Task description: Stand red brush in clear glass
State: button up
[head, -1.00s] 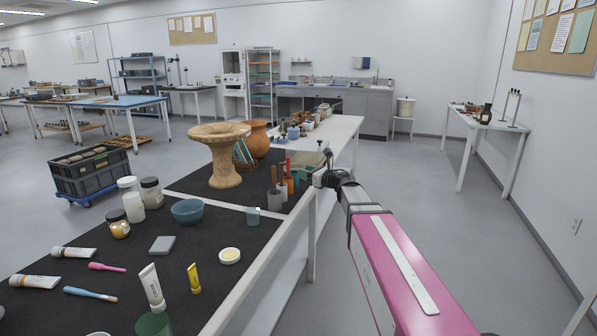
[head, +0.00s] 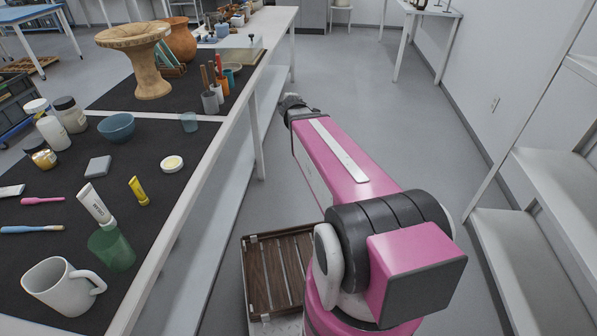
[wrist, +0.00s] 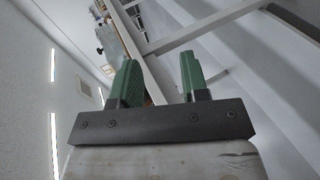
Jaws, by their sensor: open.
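A slim red upright thing (head: 218,63), possibly the red brush, stands among the small cups on the far dark mat; its lower part is hidden. A pinkish-red handled tool (head: 42,200) lies flat on the near mat at the left; I cannot tell if it is a brush. A small, see-through, bluish glass (head: 189,122) stands upright near the table's right edge and looks empty. My gripper shows in the wrist view (wrist: 158,64) with two green fingers apart and nothing between them. It is beyond the table's right edge, away from these things.
A green glass (head: 112,250), white mug (head: 62,286), blue bowl (head: 117,127), tubes and jars crowd the near mat. A blue-handled brush (head: 32,229) lies at left.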

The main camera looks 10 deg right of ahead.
jog(key=s+a+f+m+g+y, duration=0.1)
jog(key=s+f+m+g, duration=0.5)
jog(key=s, duration=0.6)
jog(key=s+a+f+m+g+y, duration=0.1)
jog(key=s+f+m+g, duration=0.6)
jog(key=s, duration=0.4)
jog(key=shift+s+f+m, duration=0.4)
jog(key=shift+f+m, duration=0.45)
jog(key=shift+m, duration=0.25)
jog(key=shift+o, duration=0.3)
